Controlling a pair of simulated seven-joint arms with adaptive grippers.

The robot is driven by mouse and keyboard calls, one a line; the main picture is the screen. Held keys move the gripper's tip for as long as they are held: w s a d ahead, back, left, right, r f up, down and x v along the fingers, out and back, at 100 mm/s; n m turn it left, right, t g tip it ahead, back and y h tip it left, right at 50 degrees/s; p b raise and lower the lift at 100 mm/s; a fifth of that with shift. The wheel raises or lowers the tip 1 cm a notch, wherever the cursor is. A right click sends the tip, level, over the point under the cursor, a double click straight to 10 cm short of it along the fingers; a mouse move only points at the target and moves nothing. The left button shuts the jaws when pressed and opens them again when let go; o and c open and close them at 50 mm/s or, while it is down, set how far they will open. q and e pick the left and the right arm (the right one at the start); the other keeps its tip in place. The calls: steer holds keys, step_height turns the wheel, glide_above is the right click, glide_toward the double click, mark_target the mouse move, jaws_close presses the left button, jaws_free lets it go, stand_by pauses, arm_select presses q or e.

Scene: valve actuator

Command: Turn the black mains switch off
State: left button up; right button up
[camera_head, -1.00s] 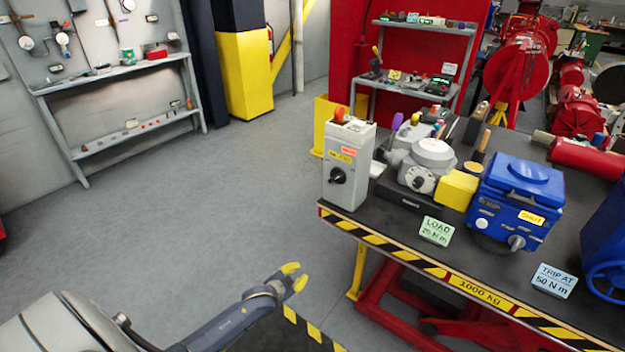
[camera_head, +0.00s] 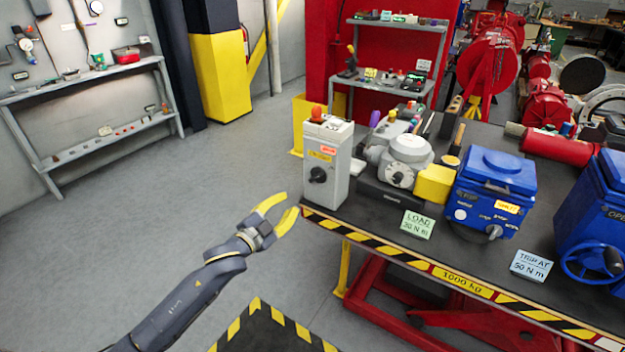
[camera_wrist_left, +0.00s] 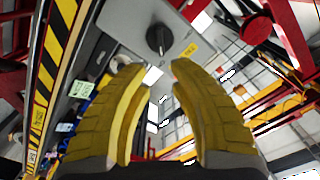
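The black mains switch (camera_head: 318,175) is a round rotary knob on the front of a grey upright box (camera_head: 341,178) at the table's left corner. It also shows in the left wrist view (camera_wrist_left: 158,39), beyond the fingertips. My left gripper (camera_head: 278,205) has yellow fingers spread open and empty. In the head view it is left of and below the box, apart from the knob. In the left wrist view the open fingers (camera_wrist_left: 156,72) point towards the knob. My right gripper is not in view.
The black table (camera_head: 375,208) has a striped yellow-black edge. A grey valve actuator (camera_head: 408,150), a yellow block (camera_head: 434,184), a blue actuator (camera_head: 490,190) and a green LOAD card (camera_head: 417,224) stand right of the box. Open floor (camera_head: 200,190) lies to the left.

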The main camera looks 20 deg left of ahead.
mark_target(313, 179)
arm_select(q)
steer(key=x, duration=1.5)
steer(key=shift+w, duration=0.1)
steer(key=shift+c, duration=0.2)
jaws_close()
